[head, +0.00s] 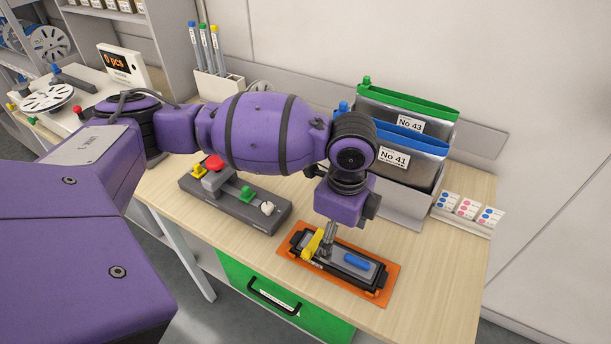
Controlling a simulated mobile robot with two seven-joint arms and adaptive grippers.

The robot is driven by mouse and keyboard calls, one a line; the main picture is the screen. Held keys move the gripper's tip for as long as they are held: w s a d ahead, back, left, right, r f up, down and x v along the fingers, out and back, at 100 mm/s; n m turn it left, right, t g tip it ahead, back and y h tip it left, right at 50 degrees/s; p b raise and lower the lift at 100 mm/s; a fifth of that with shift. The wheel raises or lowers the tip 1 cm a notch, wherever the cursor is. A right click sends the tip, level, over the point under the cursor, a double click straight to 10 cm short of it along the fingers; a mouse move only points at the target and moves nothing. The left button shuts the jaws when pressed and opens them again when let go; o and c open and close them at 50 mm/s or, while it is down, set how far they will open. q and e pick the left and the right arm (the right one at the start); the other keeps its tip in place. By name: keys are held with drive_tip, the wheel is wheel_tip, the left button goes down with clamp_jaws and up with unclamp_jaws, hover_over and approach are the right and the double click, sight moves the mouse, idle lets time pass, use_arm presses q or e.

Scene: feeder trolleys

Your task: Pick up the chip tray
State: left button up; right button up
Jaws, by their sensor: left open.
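What looks like the chip tray (376,279) is a dark, shallow tray with a grey inside, lying on an orange mat (383,298) near the table's front edge. A blue bar (356,262) lies in its right part and a yellow piece (312,244) stands at its left part. My left gripper (326,252) points down over the tray's left half, beside the yellow piece. It is open; its fingers are small in the picture, and I cannot tell whether they touch anything. The wrist hides part of the tray's far side. My right gripper is out of view.
A grey control box (235,208) with coloured knobs sits left of the mat. Bags numbered 43 (408,126) and 41 (393,157) stand in a holder behind. A card with coloured dots (467,209) is at right. The front right tabletop (435,290) is clear.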

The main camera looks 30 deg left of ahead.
sight(338, 254)
use_arm(q)
drive_tip(key=f, duration=0.2)
drive_tip(key=shift+s+d+f, duration=0.1)
drive_tip(key=shift+s+f, duration=0.2)
drive_tip(key=shift+s, duration=0.1)
drive_tip(key=f, duration=0.3)
drive_tip(key=shift+w+d+f, duration=0.25)
drive_tip(key=shift+f, duration=0.45)
drive_tip(key=c, duration=1.3)
drive_tip(key=shift+w+r, duration=0.1)
drive_tip(key=shift+c, duration=0.5)
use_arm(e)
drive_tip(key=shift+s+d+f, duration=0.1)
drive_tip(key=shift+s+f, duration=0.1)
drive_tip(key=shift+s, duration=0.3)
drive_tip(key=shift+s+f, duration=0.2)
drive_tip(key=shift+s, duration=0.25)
use_arm(q)
drive_tip(key=shift+r, duration=0.1)
